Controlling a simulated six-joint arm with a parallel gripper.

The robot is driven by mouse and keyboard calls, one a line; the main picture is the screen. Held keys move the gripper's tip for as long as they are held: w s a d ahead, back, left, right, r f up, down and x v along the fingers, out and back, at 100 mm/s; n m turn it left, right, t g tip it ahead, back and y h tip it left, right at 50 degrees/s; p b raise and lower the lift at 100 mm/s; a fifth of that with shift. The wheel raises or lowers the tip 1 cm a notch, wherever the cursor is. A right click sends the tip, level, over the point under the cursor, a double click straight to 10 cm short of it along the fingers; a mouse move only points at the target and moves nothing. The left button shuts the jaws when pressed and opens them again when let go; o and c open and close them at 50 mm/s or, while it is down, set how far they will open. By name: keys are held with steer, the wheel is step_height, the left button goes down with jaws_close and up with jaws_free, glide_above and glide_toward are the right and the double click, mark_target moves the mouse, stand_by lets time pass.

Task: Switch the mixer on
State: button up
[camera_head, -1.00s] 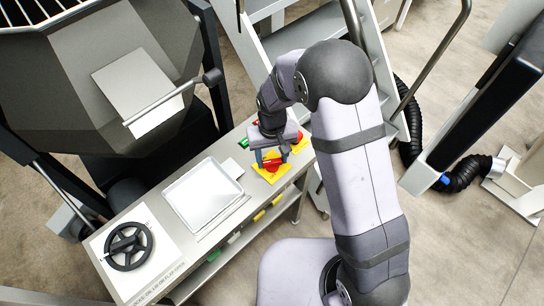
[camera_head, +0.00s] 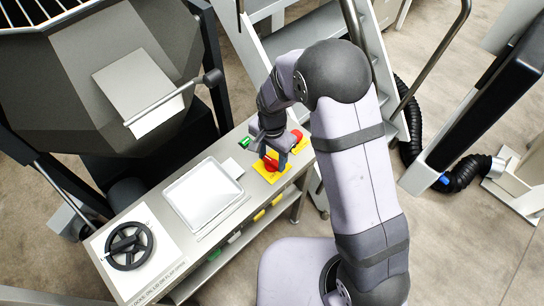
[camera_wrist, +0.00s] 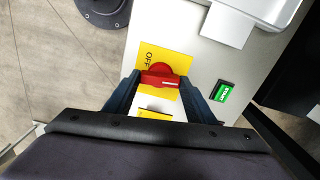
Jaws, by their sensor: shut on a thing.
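A red rotary switch (camera_wrist: 160,80) sits on a yellow plate (camera_wrist: 178,60) marked OFF, on the grey bench top. In the wrist view its handle lies across the picture, with a pale mark at its right end. My gripper (camera_wrist: 158,88) is shut on the switch handle, one dark finger at each end. In the head view, the switch (camera_head: 271,165) shows just below my gripper (camera_head: 272,154), on its yellow plate (camera_head: 264,175). The lower part of the plate is partly hidden in the wrist view.
A green START button (camera_wrist: 222,91) is beside the switch. A second red control (camera_head: 297,135) on yellow is close to my gripper's right. A white tray (camera_head: 203,196) and a black handwheel (camera_head: 129,246) occupy the bench's left. Stairs stand behind.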

mark_target(272, 161)
steer(key=shift+m, duration=0.8)
steer(key=o, duration=1)
steer(key=shift+o, duration=0.2)
steer(key=shift+r+b, duration=0.85)
steer(key=shift+r, duration=2.85)
